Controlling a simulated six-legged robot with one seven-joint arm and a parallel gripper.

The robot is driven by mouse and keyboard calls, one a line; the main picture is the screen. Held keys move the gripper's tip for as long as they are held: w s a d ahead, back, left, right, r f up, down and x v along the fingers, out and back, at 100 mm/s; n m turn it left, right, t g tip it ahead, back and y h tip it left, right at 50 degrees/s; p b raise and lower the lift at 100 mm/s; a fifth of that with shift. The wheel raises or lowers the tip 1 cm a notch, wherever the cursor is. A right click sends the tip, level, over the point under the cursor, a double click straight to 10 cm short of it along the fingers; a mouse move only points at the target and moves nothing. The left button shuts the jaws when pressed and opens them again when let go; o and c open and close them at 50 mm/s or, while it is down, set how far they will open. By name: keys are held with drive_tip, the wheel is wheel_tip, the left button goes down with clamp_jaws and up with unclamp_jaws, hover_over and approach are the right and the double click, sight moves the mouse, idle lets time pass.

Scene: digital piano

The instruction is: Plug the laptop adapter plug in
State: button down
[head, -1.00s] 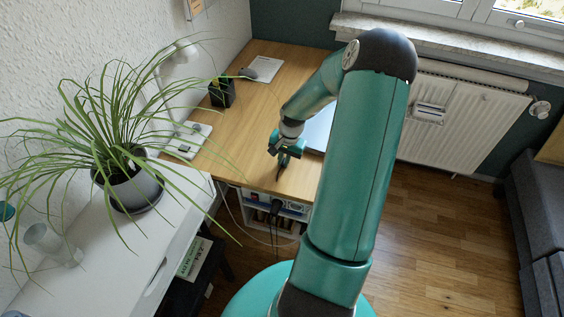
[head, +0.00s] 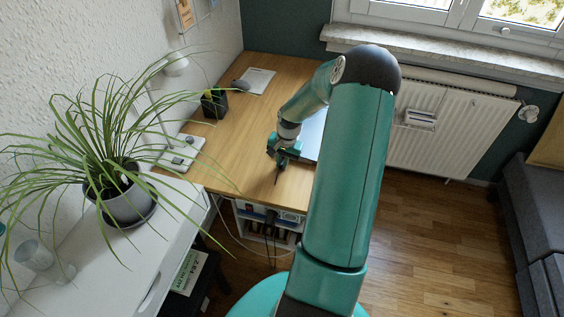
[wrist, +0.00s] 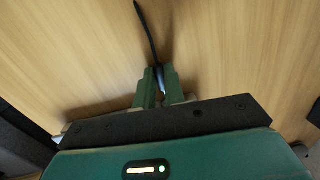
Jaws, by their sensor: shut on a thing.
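My gripper (head: 280,160) is low over the front part of the wooden desk (head: 230,165). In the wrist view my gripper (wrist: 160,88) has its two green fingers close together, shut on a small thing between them. A thin black cable (wrist: 148,35) runs out from between the fingertips, which fits the adapter plug. The plug body is mostly hidden by the fingers. In the head view a short dark line, likely the cable (head: 276,179), shows just below the gripper. A pale white base with grey round spots (head: 180,152) lies at the desk's left edge; I cannot tell whether it has sockets.
A laptop-like grey slab (head: 311,138) is partly hidden behind my arm. A dark pen holder (head: 214,103) and a paper sheet (head: 257,80) are at the back. A potted plant (head: 127,208) overhangs the left side. Shelving with dark cables (head: 268,220) stands below the desk.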

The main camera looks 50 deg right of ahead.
drive_tip(key=shift+w+d, duration=0.25)
drive_tip(key=shift+d, duration=0.3)
drive_tip(key=shift+w+d, duration=0.2)
drive_tip(key=shift+d, duration=0.35)
idle(0.5)
drive_tip(key=c, duration=1.4)
unclamp_jaws()
drive_tip(key=shift+s+d+r, duration=0.15)
drive_tip(key=shift+r, duration=1.1)
drive_tip(key=shift+s+d+r, duration=0.1)
drive_tip(key=shift+r, duration=1.1)
drive_tip(key=shift+r, duration=0.1)
wheel_tip(320, 180, up, 14)
drive_tip(key=s+d, duration=0.1)
drive_tip(key=shift+d+f, duration=0.15)
drive_tip(key=shift+f, duration=0.05)
drive_tip(key=shift+s, duration=0.1)
